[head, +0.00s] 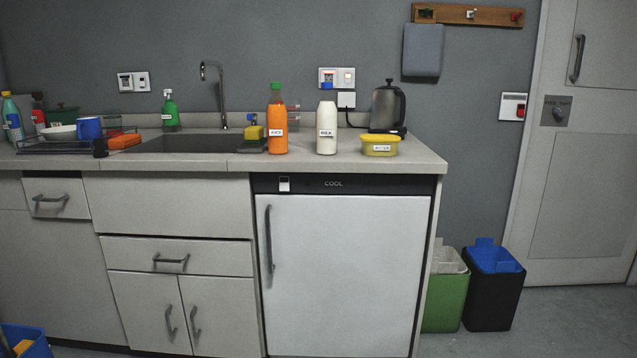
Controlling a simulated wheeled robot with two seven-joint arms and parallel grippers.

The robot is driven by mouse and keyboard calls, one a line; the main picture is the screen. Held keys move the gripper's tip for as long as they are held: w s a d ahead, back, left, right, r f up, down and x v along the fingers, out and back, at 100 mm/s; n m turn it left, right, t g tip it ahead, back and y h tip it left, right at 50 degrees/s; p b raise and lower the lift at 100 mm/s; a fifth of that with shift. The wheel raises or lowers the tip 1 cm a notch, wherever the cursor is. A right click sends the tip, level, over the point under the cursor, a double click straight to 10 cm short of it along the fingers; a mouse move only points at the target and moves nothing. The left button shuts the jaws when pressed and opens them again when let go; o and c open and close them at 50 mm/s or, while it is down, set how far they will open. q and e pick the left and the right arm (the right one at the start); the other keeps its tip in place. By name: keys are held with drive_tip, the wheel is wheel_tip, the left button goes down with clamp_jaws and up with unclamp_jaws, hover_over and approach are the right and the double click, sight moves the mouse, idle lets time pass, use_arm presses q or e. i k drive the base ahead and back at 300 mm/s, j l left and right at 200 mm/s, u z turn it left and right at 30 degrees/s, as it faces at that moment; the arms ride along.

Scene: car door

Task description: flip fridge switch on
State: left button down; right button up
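The fridge (345,275) is a white-fronted unit under the right end of the counter, its door shut, with a dark vertical handle (269,239) on the left side. A dark strip above the door carries the word COOL and a small white switch (284,184) at its left. I cannot tell which way this switch is set. On the wall above are a double socket (337,77) behind the bottles and another socket plate (133,82) left of the tap. Neither of my grippers is in view.
An orange juice bottle (277,122), a milk bottle (326,125), a yellow butter tub (380,144) and a kettle (387,108) stand on the counter above the fridge. Green (446,297) and black (493,290) bins stand right of it. The fridge front is unobstructed.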

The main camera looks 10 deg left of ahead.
sight(284, 180)
drive_tip(key=i+l+z, duration=0.15)
drive_tip(key=i, duration=0.3)
drive_tip(key=i+l+z, duration=0.1)
drive_tip(key=i, duration=0.4)
